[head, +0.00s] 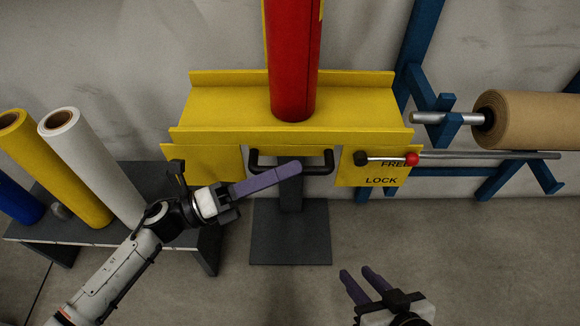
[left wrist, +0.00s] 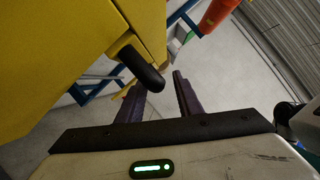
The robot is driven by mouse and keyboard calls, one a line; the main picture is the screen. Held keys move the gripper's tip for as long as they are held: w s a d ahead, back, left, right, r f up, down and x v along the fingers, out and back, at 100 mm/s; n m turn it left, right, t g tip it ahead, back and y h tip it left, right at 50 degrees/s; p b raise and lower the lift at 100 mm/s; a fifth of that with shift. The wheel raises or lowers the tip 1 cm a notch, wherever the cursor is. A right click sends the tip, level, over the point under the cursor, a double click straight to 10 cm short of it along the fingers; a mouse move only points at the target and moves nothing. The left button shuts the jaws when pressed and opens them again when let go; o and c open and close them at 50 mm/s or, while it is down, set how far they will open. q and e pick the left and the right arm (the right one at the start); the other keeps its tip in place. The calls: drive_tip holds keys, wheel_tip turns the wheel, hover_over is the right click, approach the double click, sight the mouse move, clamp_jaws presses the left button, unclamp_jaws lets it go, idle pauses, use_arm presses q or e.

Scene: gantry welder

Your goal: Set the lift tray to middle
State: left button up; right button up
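The yellow lift tray (head: 215,105) stands against the wall in the head view, with a red cylinder (head: 293,75) upright on it. A black handle (head: 318,168) sticks out from its lower front. In the left wrist view, the handle's rounded black end (left wrist: 143,66) shows just beyond my fingers. My left gripper (head: 298,169) is at the handle; its purple fingers stand apart in the left wrist view (left wrist: 158,92). Contact with the handle cannot be told. A lever with a red knob (head: 411,159) lies level across FREE on the FREE/LOCK plate (head: 350,178). My right gripper (head: 358,272) is open and empty, low in front.
A grey rack (head: 145,228) with white (head: 85,150), yellow (head: 50,165) and blue rolls stands at left. A brown roll (head: 535,120) on a blue frame (head: 420,85) is at right. A dark base plate (head: 290,245) lies below the tray. The floor around it is free.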

use_arm(q)
drive_tip(key=shift+w+d+r, duration=0.15)
drive_tip(key=shift+w+d, duration=0.05)
drive_tip(key=shift+d, duration=0.4)
clamp_jaws()
